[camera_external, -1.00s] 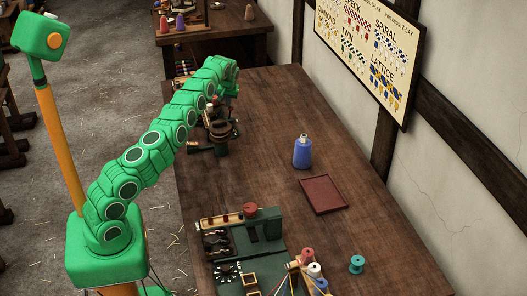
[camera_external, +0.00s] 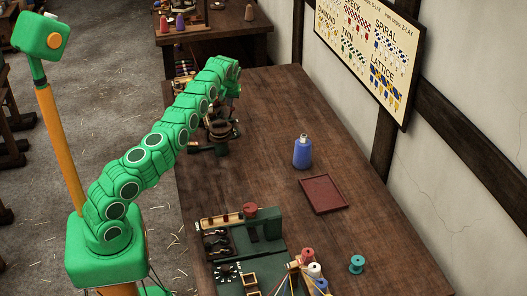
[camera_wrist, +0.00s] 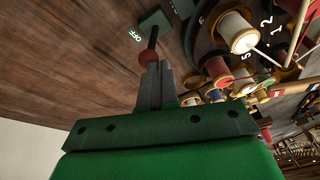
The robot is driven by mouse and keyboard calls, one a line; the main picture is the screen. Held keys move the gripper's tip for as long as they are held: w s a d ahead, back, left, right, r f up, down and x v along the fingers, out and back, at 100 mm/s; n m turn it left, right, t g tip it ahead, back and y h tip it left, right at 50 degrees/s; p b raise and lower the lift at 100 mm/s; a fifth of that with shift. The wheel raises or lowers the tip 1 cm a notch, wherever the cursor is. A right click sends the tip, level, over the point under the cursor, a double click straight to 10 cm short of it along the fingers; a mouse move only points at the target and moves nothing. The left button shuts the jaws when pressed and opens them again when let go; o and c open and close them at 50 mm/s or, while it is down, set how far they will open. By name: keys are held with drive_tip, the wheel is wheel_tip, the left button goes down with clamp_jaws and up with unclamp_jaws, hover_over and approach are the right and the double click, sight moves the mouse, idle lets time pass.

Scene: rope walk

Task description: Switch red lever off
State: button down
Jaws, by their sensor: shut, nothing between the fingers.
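The red lever shows in the wrist view as a red ball knob (camera_wrist: 148,58) on a thin dark rod. The rod comes from a green base block (camera_wrist: 155,24) beside a white "OFF" label (camera_wrist: 136,35) on the wooden table. My gripper (camera_wrist: 153,66) is shut, its grey fingers pressed together with nothing between them. The fingertips are right at the knob and overlap its lower edge. I cannot tell whether they touch it. In the external view my gripper and the lever are hidden at the far end of my arm.
A machine with several thread spools (camera_wrist: 238,32) and numbers stands right beside the lever in the wrist view. In the external view the table holds a blue bottle (camera_external: 302,153), a dark red tray (camera_external: 323,194) and a green board (camera_external: 263,240). The table's middle is clear.

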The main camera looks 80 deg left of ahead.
drive_tip(key=v, duration=1)
drive_tip(key=shift+w, duration=0.3)
idle(0.4)
